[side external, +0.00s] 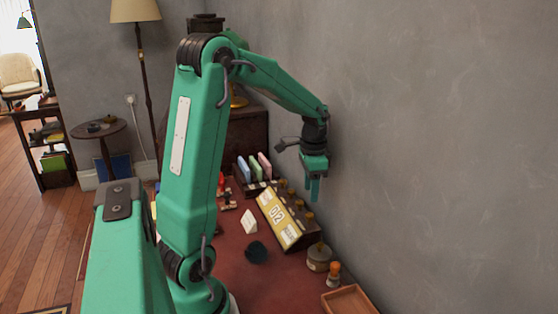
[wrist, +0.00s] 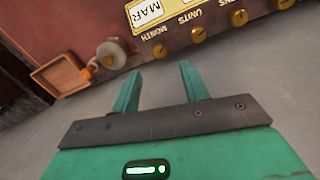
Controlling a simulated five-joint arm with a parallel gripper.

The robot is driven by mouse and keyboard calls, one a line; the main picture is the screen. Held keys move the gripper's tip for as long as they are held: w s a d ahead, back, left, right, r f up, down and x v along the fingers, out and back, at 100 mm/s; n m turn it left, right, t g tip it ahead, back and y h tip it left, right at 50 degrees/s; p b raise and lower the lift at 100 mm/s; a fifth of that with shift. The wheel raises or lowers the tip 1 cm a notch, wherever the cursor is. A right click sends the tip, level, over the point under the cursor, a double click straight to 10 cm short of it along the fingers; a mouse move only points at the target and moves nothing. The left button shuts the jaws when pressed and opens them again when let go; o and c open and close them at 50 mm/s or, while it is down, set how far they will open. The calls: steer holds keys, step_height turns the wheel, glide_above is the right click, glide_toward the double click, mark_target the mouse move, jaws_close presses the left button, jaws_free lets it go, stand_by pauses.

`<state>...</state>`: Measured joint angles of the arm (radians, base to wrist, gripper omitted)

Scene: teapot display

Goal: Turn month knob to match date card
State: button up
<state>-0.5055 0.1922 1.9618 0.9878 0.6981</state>
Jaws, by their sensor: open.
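The yellow-faced calendar block (side external: 276,216) stands on the red desk top by the wall, with several brass knobs along its top. In the wrist view the month knob (wrist: 160,50) lies under the label MONTH, and the month window (wrist: 148,11) reads MAR. The units knob (wrist: 198,35) is beside it. A white folded card (side external: 248,222), perhaps the date card, stands in front of the block; its text is too small to read. My gripper (side external: 314,197) is open and empty, above the block's back edge near the wall. Its two fingers (wrist: 158,72) show apart, touching no knob.
A round brass-topped item (side external: 318,258), an orange-topped stamp (side external: 333,273) and a wooden tray (side external: 349,300) stand at the block's near end. Coloured books (side external: 255,167) stand beyond its far end. A dark round object (side external: 256,252) lies in front. The wall (side external: 440,150) is close behind.

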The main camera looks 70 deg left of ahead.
mark_target(310, 214)
steer(key=shift+f, duration=3.85)
steer(key=shift+c, duration=0.5)
jaws_close()
steer(key=shift+m, duration=0.3)
steer(key=shift+m, duration=2.1)
steer(key=shift+r, duration=0.1)
steer(key=shift+o, duration=0.5)
jaws_free()
